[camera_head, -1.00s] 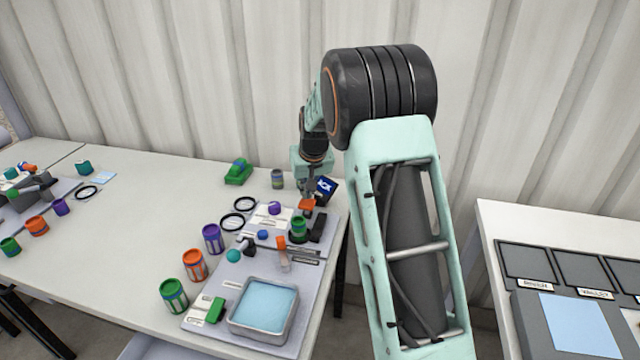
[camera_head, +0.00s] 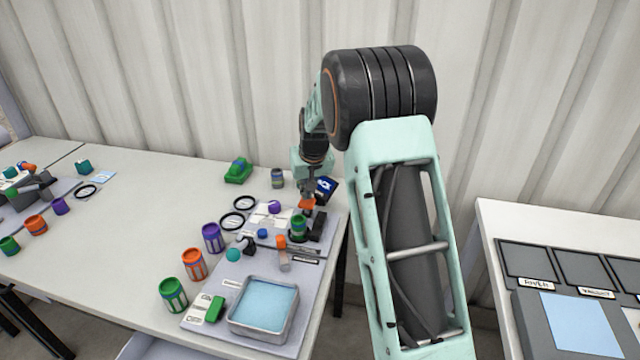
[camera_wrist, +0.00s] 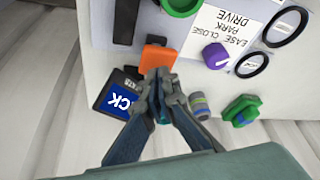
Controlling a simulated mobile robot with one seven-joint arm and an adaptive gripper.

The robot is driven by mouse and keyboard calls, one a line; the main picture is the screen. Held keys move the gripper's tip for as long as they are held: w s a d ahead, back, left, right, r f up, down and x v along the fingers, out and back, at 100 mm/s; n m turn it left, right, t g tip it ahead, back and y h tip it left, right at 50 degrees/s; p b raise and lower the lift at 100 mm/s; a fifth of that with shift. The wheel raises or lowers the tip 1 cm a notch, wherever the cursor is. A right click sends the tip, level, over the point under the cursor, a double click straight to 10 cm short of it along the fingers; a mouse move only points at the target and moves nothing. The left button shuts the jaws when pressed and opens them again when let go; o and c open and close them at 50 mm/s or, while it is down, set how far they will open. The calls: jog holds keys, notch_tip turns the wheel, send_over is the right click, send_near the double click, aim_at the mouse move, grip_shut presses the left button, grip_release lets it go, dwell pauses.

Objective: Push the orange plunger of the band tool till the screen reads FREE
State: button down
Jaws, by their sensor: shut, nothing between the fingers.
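The orange plunger (camera_head: 306,204) of the band tool is at the back right of the grey board. In the wrist view the plunger (camera_wrist: 158,57) is an orange block right at my fingertips. My gripper (camera_wrist: 161,82) is shut and empty, its tips at the plunger's near edge; I cannot tell whether they press on it. A green can (camera_head: 299,226) stands beside the plunger. The dark screen (camera_head: 326,187) is behind the gripper, with a blue panel.
A purple knob (camera_wrist: 215,56) sits by a label reading EASE CLOSE, PARK, DRIVE. Black rings (camera_head: 232,221), a grey-banded can (camera_head: 278,178) and a green device (camera_head: 237,171) are nearby. A tray (camera_head: 264,308) is at the board's front. The corrugated wall is behind.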

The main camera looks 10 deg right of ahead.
aim_at(307, 202)
jog(key=shift+f+b, duration=1.1)
jog(key=shift+f, duration=0.55)
jog(key=shift+r, duration=0.15)
jog(key=shift+r+p, duration=1.2)
jog(key=shift+r, duration=0.65)
